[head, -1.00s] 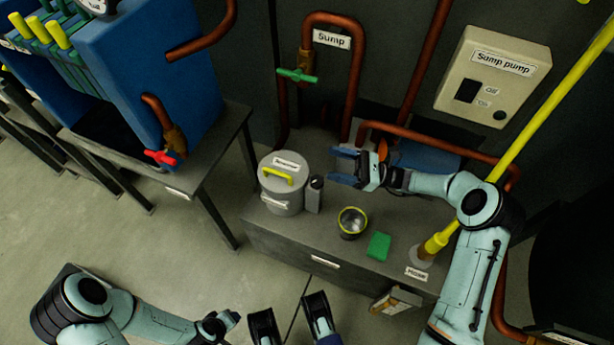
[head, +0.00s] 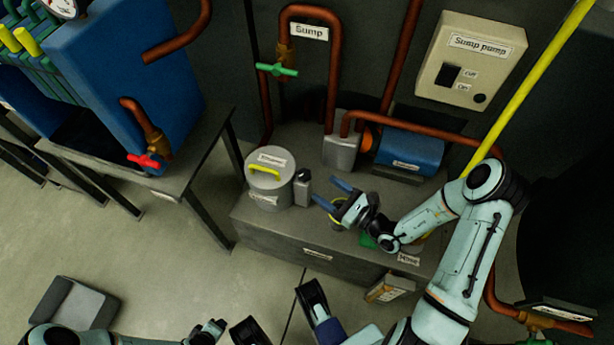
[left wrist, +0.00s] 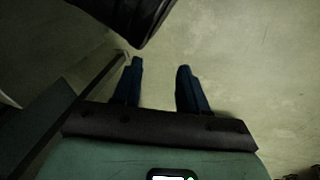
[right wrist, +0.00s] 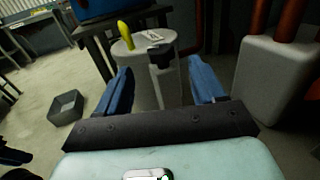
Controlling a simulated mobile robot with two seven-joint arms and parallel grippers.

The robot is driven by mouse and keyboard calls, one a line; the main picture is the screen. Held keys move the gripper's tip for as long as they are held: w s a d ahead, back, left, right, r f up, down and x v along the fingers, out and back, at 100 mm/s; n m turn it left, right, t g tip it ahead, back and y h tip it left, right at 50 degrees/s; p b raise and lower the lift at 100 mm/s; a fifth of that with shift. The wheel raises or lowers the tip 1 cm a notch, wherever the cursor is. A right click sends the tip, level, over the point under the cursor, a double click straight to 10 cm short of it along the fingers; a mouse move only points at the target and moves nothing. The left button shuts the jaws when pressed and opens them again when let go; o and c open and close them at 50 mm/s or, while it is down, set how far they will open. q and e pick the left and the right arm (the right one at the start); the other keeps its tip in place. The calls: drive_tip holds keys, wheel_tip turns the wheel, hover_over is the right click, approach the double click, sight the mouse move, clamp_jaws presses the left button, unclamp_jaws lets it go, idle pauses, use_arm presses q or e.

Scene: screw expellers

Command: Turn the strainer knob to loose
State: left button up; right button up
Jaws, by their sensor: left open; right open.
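The strainer (head: 268,180) is a grey cylinder with a yellow handle on its lid, standing on the left of the low bench. A small grey post with a black knob (head: 303,176) stands at its right side. In the right wrist view the black knob (right wrist: 161,56) shows ahead, between the finger lines, in front of the strainer (right wrist: 143,85). My right gripper (head: 325,190) is open and empty, its blue fingers pointing left at the knob, a short gap away. My left gripper (left wrist: 160,68) is open and empty above bare floor.
A green sponge (head: 367,240) and a yellow-rimmed cup, mostly hidden, lie under my right gripper. The blue sump pump (head: 409,150) and copper pipes (head: 331,80) stand behind. A grey tray (head: 75,303) sits on the floor at left.

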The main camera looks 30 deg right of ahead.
sight(310, 178)
use_arm(q)
drive_tip(key=shift+g, duration=0.8)
drive_tip(key=s+f, duration=0.1)
drive_tip(key=s+f+b, duration=0.1)
drive_tip(key=s, duration=0.1)
drive_tip(key=s+f, duration=0.1)
drive_tip(key=shift+s+a+f+b, duration=0.2)
drive_tip(key=shift+a+f+b, duration=0.1)
drive_tip(key=shift+f+b, duration=0.1)
use_arm(e)
drive_tip(key=x, duration=0.7)
drive_tip(key=shift+w+a, duration=0.1)
drive_tip(key=shift+w, duration=0.2)
drive_tip(key=c, duration=1.1)
